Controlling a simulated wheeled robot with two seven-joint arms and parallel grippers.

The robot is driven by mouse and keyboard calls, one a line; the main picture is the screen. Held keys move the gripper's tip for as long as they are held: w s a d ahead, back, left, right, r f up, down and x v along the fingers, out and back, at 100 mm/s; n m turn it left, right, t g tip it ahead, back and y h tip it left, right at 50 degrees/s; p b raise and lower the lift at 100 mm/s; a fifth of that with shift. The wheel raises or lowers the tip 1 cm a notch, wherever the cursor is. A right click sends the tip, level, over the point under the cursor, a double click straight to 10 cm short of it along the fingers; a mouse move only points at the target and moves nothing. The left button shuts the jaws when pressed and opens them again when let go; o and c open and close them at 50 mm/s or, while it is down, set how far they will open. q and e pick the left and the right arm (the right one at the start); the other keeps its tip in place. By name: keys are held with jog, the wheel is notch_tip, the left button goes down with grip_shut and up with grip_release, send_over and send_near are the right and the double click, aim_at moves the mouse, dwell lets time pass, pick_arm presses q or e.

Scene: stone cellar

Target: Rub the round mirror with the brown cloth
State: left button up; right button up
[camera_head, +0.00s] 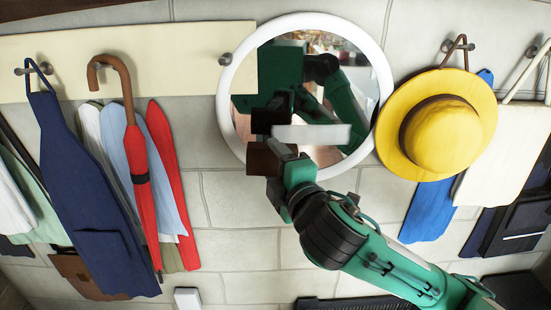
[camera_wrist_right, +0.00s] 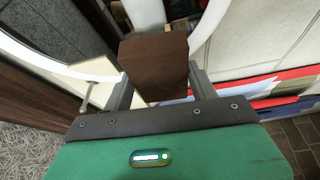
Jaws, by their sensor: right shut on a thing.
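The round mirror (camera_head: 350,85) hangs on the wall with a white frame and reflects my green arm. My right gripper (camera_head: 281,165) is at the mirror's lower left and is shut on the brown cloth (camera_head: 262,159). The cloth looks like a folded, block-like pad and overlaps the lower-left part of the frame in the head view. In the right wrist view the cloth (camera_wrist_right: 153,67) sits between the two fingers, with parts of the white mirror frame (camera_wrist_right: 35,62) behind it. I cannot tell whether the cloth touches the glass. My left gripper is not in view.
Left of the mirror hang a blue apron (camera_head: 90,190), a red umbrella (camera_head: 140,195) and other cloths below a cream board (camera_head: 150,62). A yellow hat (camera_head: 445,135) hangs close to the right of the frame. The stone wall (camera_head: 235,240) below the mirror is mostly bare.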

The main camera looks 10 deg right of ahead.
aim_at(269, 135)
jog(key=shift+r, duration=0.35)
jog(key=shift+w+d, duration=0.1)
jog(key=shift+w, duration=0.1)
jog(key=w, duration=0.2)
jog(key=w+d+b, duration=0.1)
jog(key=w, duration=0.2)
jog(key=shift+w, duration=0.15)
jog(key=shift+w+d, duration=0.25)
jog(key=shift+w, duration=0.7)
dwell(0.4)
